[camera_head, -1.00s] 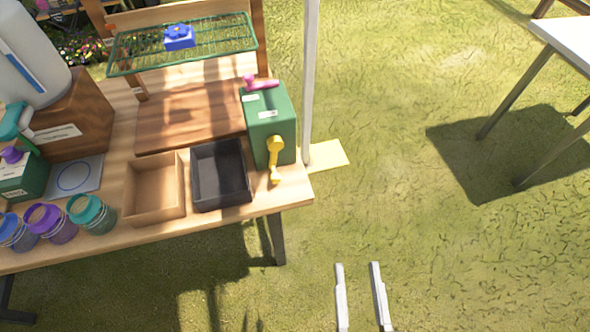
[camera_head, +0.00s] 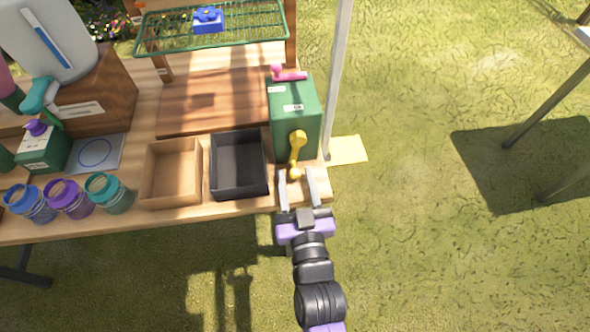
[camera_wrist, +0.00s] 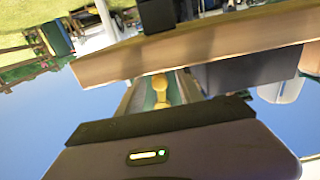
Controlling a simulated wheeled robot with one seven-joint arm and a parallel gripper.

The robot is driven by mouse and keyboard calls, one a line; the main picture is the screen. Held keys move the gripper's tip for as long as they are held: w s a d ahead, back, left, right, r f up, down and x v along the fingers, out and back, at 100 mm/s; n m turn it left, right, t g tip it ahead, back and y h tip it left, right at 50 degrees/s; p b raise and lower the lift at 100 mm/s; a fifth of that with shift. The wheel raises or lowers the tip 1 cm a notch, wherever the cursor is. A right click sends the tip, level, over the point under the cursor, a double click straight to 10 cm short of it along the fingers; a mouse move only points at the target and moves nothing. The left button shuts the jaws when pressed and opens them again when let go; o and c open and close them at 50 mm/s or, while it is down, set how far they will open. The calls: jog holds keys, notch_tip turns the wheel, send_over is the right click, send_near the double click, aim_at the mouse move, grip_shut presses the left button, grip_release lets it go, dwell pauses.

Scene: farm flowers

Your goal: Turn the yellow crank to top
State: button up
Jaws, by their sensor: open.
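The yellow crank (camera_head: 298,148) is on the front face of a green box (camera_head: 294,112) at the right end of the wooden table. Its arm hangs down, with the knob at the bottom. My gripper (camera_head: 298,174) is open and empty just in front of the crank, its fingers to either side of the knob in the head view. I cannot tell whether they touch it. In the wrist view the picture is tilted, and the yellow crank (camera_wrist: 160,90) shows ahead, partly hidden by my gripper's dark body.
A black tray (camera_head: 262,190) and a wooden tray (camera_head: 152,190) stand left of the box. A pink handle (camera_head: 290,75) is on the box's top. A white post (camera_head: 338,80) rises close to its right. Several jars line the table's left front.

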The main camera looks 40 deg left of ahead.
jog(key=shift+x, duration=1)
grip_shut()
dwell(0.8)
